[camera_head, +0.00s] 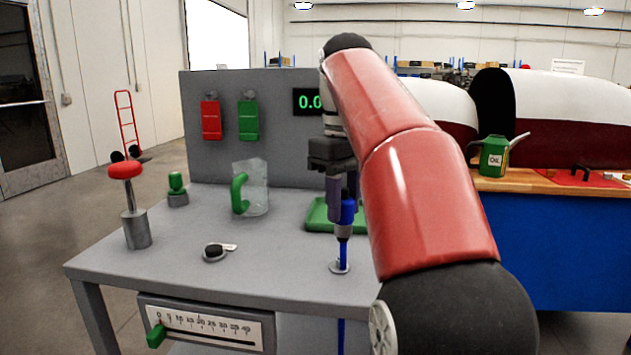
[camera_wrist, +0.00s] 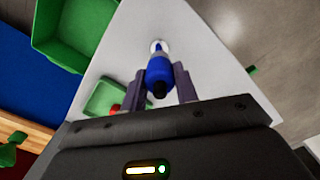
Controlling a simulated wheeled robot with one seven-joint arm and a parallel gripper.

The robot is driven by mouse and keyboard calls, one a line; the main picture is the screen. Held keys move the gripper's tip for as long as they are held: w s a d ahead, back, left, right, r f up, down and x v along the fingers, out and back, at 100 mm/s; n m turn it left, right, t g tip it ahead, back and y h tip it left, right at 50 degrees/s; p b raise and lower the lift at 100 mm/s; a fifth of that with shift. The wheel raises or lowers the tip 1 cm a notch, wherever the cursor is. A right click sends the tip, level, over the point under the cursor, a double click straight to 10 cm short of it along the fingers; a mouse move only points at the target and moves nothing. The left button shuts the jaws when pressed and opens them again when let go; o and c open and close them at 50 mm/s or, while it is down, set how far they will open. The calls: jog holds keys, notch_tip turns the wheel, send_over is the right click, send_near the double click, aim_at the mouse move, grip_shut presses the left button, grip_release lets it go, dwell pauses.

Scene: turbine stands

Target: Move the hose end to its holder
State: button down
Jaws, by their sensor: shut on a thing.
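The blue hose end (camera_head: 346,217) hangs upright between the fingers of my gripper (camera_head: 343,200), which is shut on it. The wrist view shows the same blue hose end (camera_wrist: 160,72), with a dark tip, between the two grey-purple fingers (camera_wrist: 160,85). Directly below, a light grey ring (camera_head: 340,267) is set in the grey table. The hose reaches down to this ring, and blue hose (camera_head: 341,335) also shows below the table top. I cannot tell how far the hose end sits from its seat.
On the grey table (camera_head: 285,275) stand a clear jug with a green handle (camera_head: 240,192), a red-topped post (camera_head: 126,172), a green knob (camera_head: 177,185) and a small black dial (camera_head: 214,252). A green tray (camera_head: 318,217) lies behind my gripper. The front table area is clear.

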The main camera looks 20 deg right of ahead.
aim_at(340, 236)
jog(key=shift+w+f, duration=0.1)
jog(key=shift+w, duration=0.35)
jog(key=shift+s+f, duration=0.1)
jog(key=shift+f, duration=0.3)
notch_tip(340, 236, down, 4)
jog(key=b, duration=0.3)
jog(key=shift+r, duration=0.2)
jog(key=shift+r+p, duration=0.1)
jog(key=shift+p, duration=0.2)
jog(key=shift+f, duration=0.75)
dwell(0.5)
jog(key=shift+f, duration=0.4)
